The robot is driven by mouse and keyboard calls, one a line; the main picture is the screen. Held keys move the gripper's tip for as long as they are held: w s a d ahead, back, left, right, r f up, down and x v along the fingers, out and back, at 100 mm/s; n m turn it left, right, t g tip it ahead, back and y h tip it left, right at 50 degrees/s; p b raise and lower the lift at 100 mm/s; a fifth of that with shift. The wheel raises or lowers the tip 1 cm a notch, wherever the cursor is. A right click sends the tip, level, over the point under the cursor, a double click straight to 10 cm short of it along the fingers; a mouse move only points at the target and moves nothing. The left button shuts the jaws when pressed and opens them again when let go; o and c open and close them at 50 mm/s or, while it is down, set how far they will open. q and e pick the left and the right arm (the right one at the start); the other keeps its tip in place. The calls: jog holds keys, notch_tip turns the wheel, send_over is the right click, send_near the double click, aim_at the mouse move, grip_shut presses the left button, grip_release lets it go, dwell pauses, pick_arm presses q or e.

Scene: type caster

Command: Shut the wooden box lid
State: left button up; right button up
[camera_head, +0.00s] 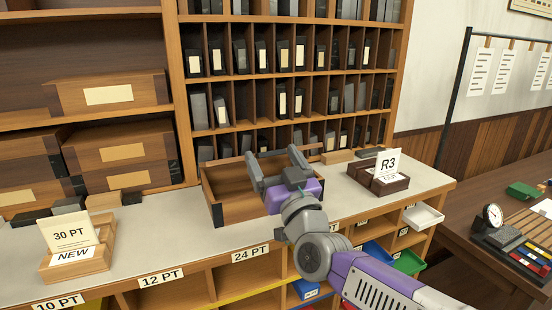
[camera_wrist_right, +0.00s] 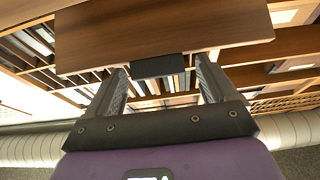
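A wooden box (camera_head: 236,212) stands open on the grey counter, with its inside showing at the left. My right gripper (camera_head: 277,166) is over its right part and hides much of it. Its two grey fingers are spread. In the right wrist view a flat wooden panel (camera_wrist_right: 165,30), which looks like the lid, lies beyond the fingers. A dark tab (camera_wrist_right: 158,66) on its edge shows between the fingertips (camera_wrist_right: 162,68), with gaps at both sides. I cannot tell how deep the tab sits between them. My left gripper is not in view.
A dark block holder with an R3 card (camera_head: 380,178) stands to the right of the box. A wooden holder with a 30 PT card (camera_head: 75,245) stands at the left. Pigeonhole shelves (camera_head: 290,90) rise behind.

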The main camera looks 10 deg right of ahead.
jog(key=shift+r, duration=0.15)
jog(key=shift+s, duration=0.1)
jog(key=shift+s+d, duration=0.1)
jog(key=shift+s, duration=0.1)
jog(key=v, duration=0.7)
